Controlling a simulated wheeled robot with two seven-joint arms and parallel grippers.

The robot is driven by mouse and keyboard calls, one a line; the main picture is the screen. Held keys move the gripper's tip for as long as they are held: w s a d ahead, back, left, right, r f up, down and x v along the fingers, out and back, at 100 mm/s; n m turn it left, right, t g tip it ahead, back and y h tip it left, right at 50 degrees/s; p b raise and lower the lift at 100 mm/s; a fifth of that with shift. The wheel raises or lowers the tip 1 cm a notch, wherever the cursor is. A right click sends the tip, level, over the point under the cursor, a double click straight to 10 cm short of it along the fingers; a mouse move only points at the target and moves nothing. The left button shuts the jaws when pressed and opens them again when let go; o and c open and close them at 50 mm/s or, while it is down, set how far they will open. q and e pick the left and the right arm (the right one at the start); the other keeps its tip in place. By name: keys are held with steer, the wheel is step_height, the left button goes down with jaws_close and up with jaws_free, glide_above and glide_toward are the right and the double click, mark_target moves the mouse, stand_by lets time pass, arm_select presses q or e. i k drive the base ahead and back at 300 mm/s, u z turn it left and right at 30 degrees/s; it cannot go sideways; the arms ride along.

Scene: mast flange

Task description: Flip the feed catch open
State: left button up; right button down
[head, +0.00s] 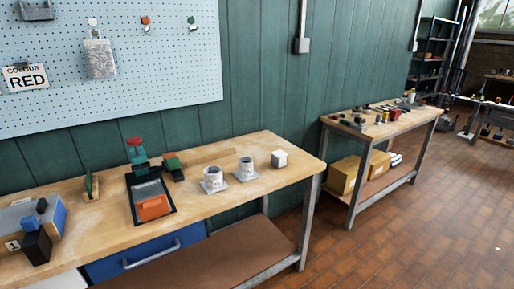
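I cannot tell for sure which part is the feed catch. A dark tray (148,187) further right holds an orange block (152,208). A green upright piece with a red top (136,150) stands behind it. A green and orange piece (173,164) is beside that. Neither of my grippers is in view.
Two grey cups (213,179) (246,168) on square plates and a pale cube (280,158) stand toward the bench's right end. A pegboard (110,60) hangs behind. A second bench (400,125) with small tools is further right, with open brick floor (400,240) in front.

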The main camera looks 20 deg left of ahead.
mark_target(172, 164)
steer(key=z, duration=0.85)
steer(key=i, duration=3.45)
steer(key=u, duration=4.75)
steer(key=i, duration=0.15)
steer(key=z, duration=0.05)
